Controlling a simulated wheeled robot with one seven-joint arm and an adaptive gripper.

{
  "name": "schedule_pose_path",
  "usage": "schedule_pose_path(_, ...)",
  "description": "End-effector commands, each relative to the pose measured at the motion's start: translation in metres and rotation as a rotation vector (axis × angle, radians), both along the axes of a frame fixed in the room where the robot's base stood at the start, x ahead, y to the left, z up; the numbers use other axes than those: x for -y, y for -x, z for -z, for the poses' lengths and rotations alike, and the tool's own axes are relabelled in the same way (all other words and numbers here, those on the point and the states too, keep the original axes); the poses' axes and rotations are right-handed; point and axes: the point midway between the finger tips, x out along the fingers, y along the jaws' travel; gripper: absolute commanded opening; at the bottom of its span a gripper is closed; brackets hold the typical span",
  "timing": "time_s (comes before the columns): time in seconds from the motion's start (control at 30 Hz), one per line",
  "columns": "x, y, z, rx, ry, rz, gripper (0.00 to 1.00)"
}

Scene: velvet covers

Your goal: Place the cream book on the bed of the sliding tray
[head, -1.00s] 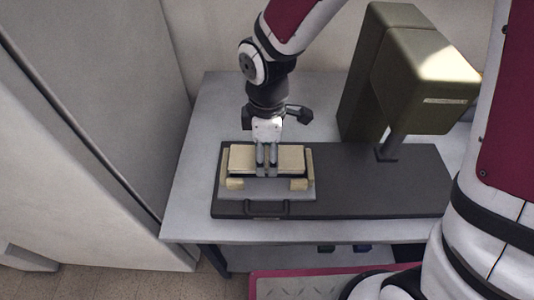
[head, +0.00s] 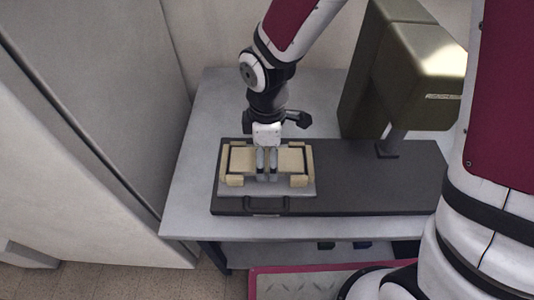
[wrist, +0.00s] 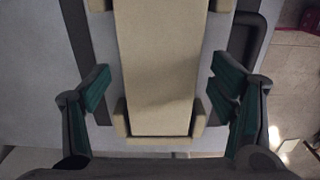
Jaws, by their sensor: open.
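The cream book (head: 290,160) lies flat on the bed of the sliding tray (head: 270,190), between the tray's cream corner blocks. In the wrist view the cream book (wrist: 158,65) runs lengthwise between my fingers, its near end inside a cream corner bracket (wrist: 158,138). My gripper (head: 266,178) is right over the middle of the book. In the wrist view my gripper (wrist: 160,95) is open, with green-padded fingers apart on both sides of the book and gaps between. The fingers hide the middle of the book in the head view.
The tray sits at the left end of a dark base plate (head: 370,185) on a grey table (head: 190,190), with a dark handle (head: 268,204) at its front. An olive press-like machine (head: 405,75) stands at the right. A tall grey cabinet (head: 100,130) is close at the left.

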Motion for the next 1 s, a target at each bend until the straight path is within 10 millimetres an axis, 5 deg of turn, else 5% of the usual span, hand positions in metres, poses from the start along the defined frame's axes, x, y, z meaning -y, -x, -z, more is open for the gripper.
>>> schedule_pose_path(0.6, 0.0, -0.001, -0.105, 0.004, -0.001, 0.002, 0.78)
schedule_pose_path(1.0, 0.001, 0.0, -0.123, 0.003, 0.001, 0.007, 0.78)
